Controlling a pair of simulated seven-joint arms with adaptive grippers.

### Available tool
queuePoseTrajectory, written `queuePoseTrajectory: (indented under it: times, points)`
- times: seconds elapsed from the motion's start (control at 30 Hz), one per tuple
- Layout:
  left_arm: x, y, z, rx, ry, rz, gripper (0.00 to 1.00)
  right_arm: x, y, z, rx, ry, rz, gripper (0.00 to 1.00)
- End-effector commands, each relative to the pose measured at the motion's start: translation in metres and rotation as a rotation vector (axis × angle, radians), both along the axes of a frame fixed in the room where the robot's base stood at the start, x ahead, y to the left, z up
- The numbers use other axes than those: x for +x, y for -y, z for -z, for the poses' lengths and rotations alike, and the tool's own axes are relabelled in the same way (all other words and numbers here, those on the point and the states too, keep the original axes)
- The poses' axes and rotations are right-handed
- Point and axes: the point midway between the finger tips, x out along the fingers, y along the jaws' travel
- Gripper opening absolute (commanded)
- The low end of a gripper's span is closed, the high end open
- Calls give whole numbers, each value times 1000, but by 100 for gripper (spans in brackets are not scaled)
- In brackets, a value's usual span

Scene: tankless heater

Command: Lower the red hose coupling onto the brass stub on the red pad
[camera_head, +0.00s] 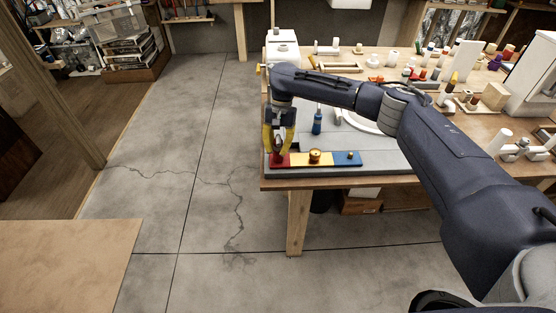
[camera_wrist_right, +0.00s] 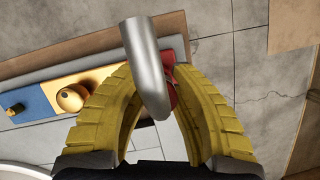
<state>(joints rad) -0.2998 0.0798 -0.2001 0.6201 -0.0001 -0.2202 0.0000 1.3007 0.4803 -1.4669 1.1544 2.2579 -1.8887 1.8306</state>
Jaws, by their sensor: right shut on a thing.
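My right gripper (camera_head: 279,148) is above the red pad (camera_head: 284,160) at the left end of the board, its yellow fingers pointing down. In the right wrist view, my right gripper (camera_wrist_right: 166,130) is shut on the red hose coupling (camera_wrist_right: 173,96), which is mostly hidden by a smooth grey tube (camera_wrist_right: 143,60) and the fingers. The coupling lies over the red pad in that view; the gap between them cannot be judged. The brass stub on the red pad is hidden. My left gripper is not in view.
The same board has a yellow pad with a brass fitting (camera_head: 315,156) and a blue pad with a small fitting (camera_head: 350,155). A blue bottle-like item (camera_head: 317,123) stands behind. The wooden bench edge (camera_head: 340,183) is close in front; open floor lies left.

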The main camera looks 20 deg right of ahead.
Motion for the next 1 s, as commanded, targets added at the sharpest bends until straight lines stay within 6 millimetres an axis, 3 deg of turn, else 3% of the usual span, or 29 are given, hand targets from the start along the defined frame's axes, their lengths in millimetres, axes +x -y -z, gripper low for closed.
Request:
queuePoseTrajectory:
  times: [0.67, 0.7, 0.9, 1.0]
  points:
    - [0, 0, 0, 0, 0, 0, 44, 0, 0, 6, 0, 0, 0, 0]
    - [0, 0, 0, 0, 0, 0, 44, 0, 0, 6, 0, 0, 0, 24]
    - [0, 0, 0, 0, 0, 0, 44, 0, 0, 6, 0, 0, 0, 47]
    - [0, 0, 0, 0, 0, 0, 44, 0, 0, 6, 0, 0, 0, 49]
